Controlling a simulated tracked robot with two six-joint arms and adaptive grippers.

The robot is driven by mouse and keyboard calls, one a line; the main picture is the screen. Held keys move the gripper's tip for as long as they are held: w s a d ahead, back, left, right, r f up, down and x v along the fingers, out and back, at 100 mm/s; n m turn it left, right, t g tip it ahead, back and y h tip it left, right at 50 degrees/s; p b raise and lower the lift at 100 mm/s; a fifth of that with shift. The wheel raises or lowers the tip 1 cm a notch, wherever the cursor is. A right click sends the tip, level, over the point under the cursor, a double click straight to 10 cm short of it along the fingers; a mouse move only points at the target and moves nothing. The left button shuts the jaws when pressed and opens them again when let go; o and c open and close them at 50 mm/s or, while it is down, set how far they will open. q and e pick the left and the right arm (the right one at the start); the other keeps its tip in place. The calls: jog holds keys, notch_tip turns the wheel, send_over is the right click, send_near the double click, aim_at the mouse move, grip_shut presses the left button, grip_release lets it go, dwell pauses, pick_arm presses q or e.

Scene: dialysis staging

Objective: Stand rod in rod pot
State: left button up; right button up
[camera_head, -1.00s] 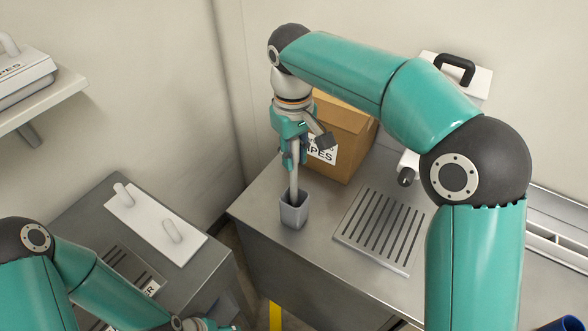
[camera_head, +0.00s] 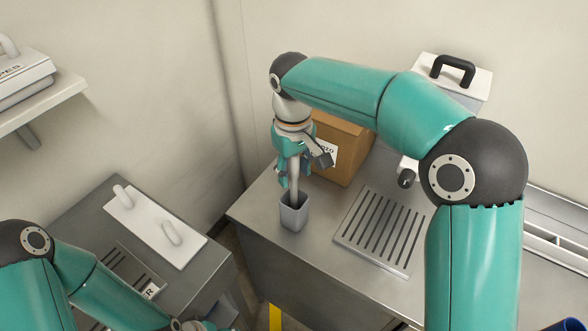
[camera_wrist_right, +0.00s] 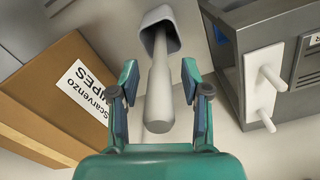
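The rod (camera_head: 294,187) is pale grey and stands nearly upright with its lower end inside the grey rod pot (camera_head: 293,217). The pot stands near the front left corner of the metal table. In the right wrist view the rod (camera_wrist_right: 160,92) runs between the fingers into the pot (camera_wrist_right: 158,18). My right gripper (camera_head: 296,172) is above the pot. Its fingers (camera_wrist_right: 160,92) are spread around the rod, with a gap on each side. My left gripper (camera_head: 205,325) is only partly in view at the bottom edge, and its fingers are cut off.
A cardboard wipes box (camera_head: 346,150) stands just behind the pot. A slotted plate (camera_head: 385,229) lies to its right. A white case with a black handle (camera_head: 470,83) stands at the back. A lower bench at left holds a white board with two pegs (camera_head: 153,226).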

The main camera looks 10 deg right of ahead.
notch_tip(320, 180, up, 12)
jog(key=shift+a+r+p, duration=0.1)
jog(key=shift+p, duration=0.8)
